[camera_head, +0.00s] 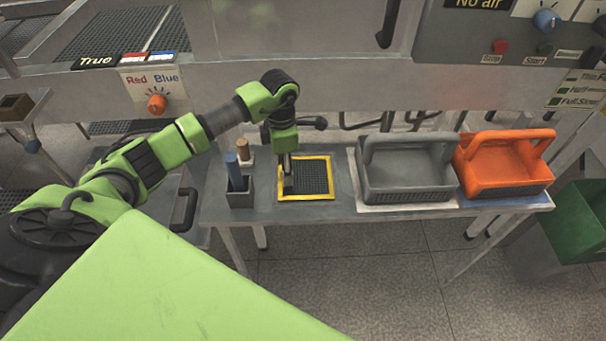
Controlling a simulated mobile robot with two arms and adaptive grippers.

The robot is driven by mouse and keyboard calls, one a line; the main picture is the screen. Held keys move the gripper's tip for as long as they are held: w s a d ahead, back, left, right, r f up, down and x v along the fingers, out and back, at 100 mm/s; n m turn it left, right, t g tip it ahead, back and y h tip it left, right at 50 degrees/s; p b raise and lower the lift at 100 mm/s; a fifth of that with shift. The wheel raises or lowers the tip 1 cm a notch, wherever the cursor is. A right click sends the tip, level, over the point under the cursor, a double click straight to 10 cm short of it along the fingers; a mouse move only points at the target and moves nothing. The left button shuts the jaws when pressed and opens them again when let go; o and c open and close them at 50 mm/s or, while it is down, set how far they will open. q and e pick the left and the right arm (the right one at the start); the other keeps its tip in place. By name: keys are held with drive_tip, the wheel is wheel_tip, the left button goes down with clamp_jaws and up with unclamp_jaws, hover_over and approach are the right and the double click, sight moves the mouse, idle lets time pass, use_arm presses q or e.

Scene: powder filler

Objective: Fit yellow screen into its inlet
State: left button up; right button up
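The yellow screen (316,178), a dark mesh in a square yellow frame, lies flat on the grey table (350,208). My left gripper (287,188) points down over the left part of the screen and hides some of its mesh and back edge. Its fingertips are small here; I cannot tell whether they touch the screen or are open or shut. My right gripper is not in view. I cannot make out which opening is the screen's inlet.
A holder (240,197) with a blue and a brown stick stands left of the screen. A grey basket (408,172) and an orange basket (505,163) stand to the right. The machine, with a Red/Blue knob (157,104), runs behind the table. A green bin (580,220) stands far right.

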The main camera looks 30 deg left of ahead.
use_arm(q)
clamp_jaws()
